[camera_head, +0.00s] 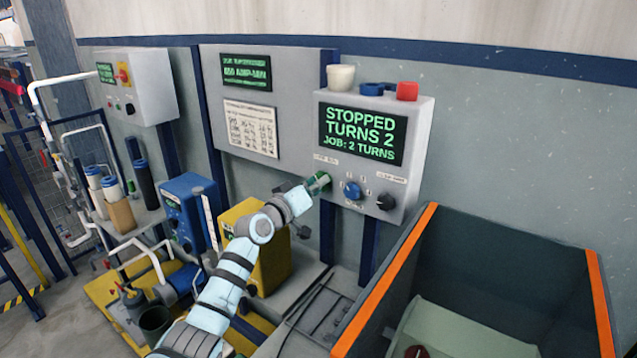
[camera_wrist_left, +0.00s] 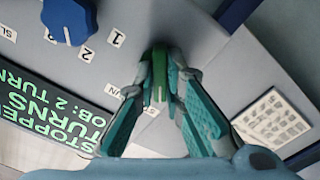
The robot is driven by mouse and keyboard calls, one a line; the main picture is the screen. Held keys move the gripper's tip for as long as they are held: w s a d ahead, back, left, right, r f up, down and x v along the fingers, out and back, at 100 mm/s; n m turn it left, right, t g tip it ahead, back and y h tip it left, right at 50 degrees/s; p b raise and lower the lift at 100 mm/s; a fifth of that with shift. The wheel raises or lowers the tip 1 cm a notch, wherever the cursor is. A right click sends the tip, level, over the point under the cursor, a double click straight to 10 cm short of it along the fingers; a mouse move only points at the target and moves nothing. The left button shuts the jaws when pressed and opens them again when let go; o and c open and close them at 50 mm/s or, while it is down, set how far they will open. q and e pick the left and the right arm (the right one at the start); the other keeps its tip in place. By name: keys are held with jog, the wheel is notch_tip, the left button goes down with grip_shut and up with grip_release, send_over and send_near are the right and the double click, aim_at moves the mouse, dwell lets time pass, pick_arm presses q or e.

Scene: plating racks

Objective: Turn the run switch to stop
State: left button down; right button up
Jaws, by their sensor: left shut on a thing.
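The control box (camera_head: 421,140) has a screen (camera_head: 362,132) reading "STOPPED TURNS 2 JOB: 2 TURNS". The green run switch (camera_wrist_left: 158,82) is at the lower left of its front panel. My left gripper (camera_head: 314,186) is at this switch, its two fingers shut on the green knob from both sides. In the left wrist view the knob sits between the fingertips, and the fingers partly cover the label beside it. In the head view the gripper hides most of the knob. My right gripper is in neither view.
A blue knob (camera_head: 352,189) with number labels and a black knob (camera_head: 386,201) sit right of the switch. Cups and a red block (camera_head: 407,91) top the box. A large orange-edged bin (camera_head: 480,235) stands at the lower right, a yellow box (camera_head: 273,262) below my arm.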

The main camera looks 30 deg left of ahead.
pick_arm(q)
jog(key=shift+r, duration=0.1)
jog(key=c, duration=1.7)
grip_release()
jog(key=s, duration=0.4)
jog(key=s+a, duration=0.1)
jog(key=s, duration=0.7)
jog(key=shift+a, duration=0.4)
jog(key=shift+w, duration=0.15)
